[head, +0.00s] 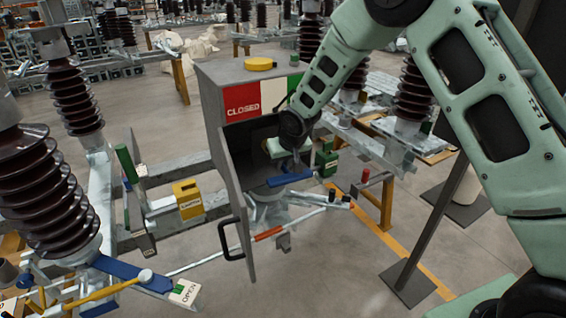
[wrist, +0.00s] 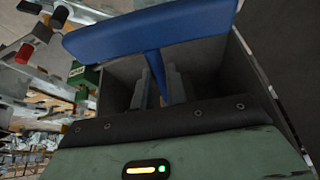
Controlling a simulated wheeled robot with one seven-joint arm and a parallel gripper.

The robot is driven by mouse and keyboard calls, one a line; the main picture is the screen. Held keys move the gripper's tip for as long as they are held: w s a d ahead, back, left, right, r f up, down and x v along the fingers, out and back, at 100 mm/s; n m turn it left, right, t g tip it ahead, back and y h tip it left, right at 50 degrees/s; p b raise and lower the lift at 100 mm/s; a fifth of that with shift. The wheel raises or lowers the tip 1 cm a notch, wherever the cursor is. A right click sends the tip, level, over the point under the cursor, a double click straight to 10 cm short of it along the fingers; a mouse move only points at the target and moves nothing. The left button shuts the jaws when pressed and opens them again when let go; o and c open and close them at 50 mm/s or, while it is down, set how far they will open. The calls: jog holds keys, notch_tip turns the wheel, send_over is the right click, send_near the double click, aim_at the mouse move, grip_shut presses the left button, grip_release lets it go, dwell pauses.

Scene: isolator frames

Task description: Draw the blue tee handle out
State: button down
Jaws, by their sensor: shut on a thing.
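The blue tee handle (head: 291,178) shows in the head view at the mouth of the grey cabinet (head: 213,115), below my wrist. In the wrist view its wide blue crossbar (wrist: 150,32) spans the top, and a narrow blue stem runs down between my fingers. My gripper (wrist: 158,88) is shut on that stem, with the crossbar beyond the fingertips. In the head view my gripper (head: 288,164) is partly hidden by the wrist. The stem's far end and whatever it meets are hidden.
The cabinet's front carries a red CLOSED panel (head: 243,102), and its door with a black handle (head: 231,239) hangs open. A yellow knob (head: 260,64) sits on top. A yellow padlock-like block (head: 188,199) stands left; a red-banded rod (head: 268,234) crosses below. Brown insulators (head: 75,98) stand left.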

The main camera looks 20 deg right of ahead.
aim_at(294, 178)
jog(key=shift+s, duration=0.1)
jog(key=shift+s+d+b, duration=0.25)
jog(key=shift+s+b, duration=0.25)
jog(key=shift+s, duration=0.6)
jog(key=shift+s+d+b, duration=0.25)
jog(key=shift+s+b, duration=0.3)
jog(key=shift+s, duration=0.6)
jog(key=shift+s+d+b, duration=0.25)
jog(key=shift+s+b, duration=0.25)
jog(key=shift+s, duration=0.6)
